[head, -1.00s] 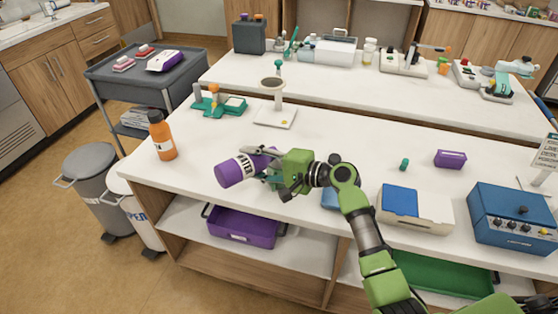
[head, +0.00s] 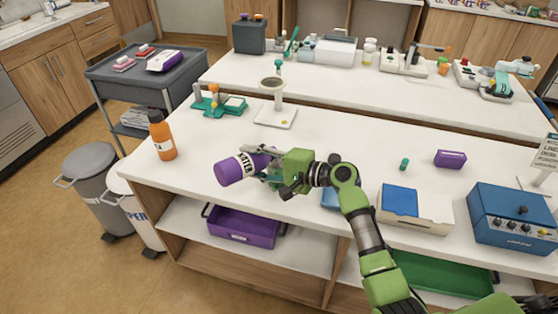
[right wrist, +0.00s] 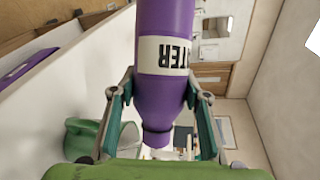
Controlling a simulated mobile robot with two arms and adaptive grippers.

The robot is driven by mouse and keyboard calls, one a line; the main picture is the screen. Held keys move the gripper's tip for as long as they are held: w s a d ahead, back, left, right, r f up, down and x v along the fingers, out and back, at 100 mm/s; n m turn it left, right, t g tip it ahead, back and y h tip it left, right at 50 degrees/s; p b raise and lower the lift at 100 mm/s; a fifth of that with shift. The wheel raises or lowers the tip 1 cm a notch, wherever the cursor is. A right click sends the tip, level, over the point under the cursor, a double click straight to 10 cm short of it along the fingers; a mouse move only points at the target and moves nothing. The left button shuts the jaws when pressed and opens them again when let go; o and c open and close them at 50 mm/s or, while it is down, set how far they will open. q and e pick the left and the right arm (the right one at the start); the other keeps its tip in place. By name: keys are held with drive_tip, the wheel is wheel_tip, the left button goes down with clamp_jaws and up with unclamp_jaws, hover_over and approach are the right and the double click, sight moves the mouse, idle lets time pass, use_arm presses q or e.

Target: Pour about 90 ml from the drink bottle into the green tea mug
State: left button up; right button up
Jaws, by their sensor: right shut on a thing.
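My right gripper (right wrist: 160,112) is shut on a purple bottle (right wrist: 165,95) with a white label ending in "TER". In the head view the bottle (head: 232,171) lies nearly on its side above the front counter, its broad end to the left. Its narrow end is hidden by the gripper (head: 270,161) there, but shows between the fingers in the wrist view. A green mug (right wrist: 88,138) stands at the lower left of the wrist view, below and beside the bottle's neck. The head view mostly hides the mug behind the gripper. No liquid stream is visible. My left gripper is out of view.
An orange bottle (head: 161,136) stands left on the counter (head: 335,140). Behind the gripper is a white stand (head: 276,116). A blue-topped box (head: 400,200), a blue device (head: 512,218), a purple box (head: 450,159) and a small green piece (head: 404,164) are on the right.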

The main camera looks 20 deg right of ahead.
drive_tip(key=shift+s+a+f+n+h+b, duration=0.15)
drive_tip(key=shift+f+n+h+b, duration=0.25)
drive_tip(key=shift+f+n, duration=0.25)
drive_tip(key=shift+a+f+n+h+b, duration=0.1)
drive_tip(key=shift+f+n+h+b, duration=0.3)
drive_tip(key=shift+f+n, duration=0.2)
drive_tip(key=shift+a+r+n+h+p, duration=0.25)
drive_tip(key=shift+r+n+h+p, duration=0.1)
drive_tip(key=shift+r+p, duration=0.2)
drive_tip(key=shift+s+a+f, duration=0.1)
drive_tip(key=shift+f, duration=0.05)
drive_tip(key=shift+a, duration=0.1)
drive_tip(key=shift+r+n+h+p, duration=0.2)
drive_tip(key=shift+n+h+p, duration=0.05)
drive_tip(key=shift+n+p, duration=0.2)
drive_tip(key=shift+f, duration=0.1)
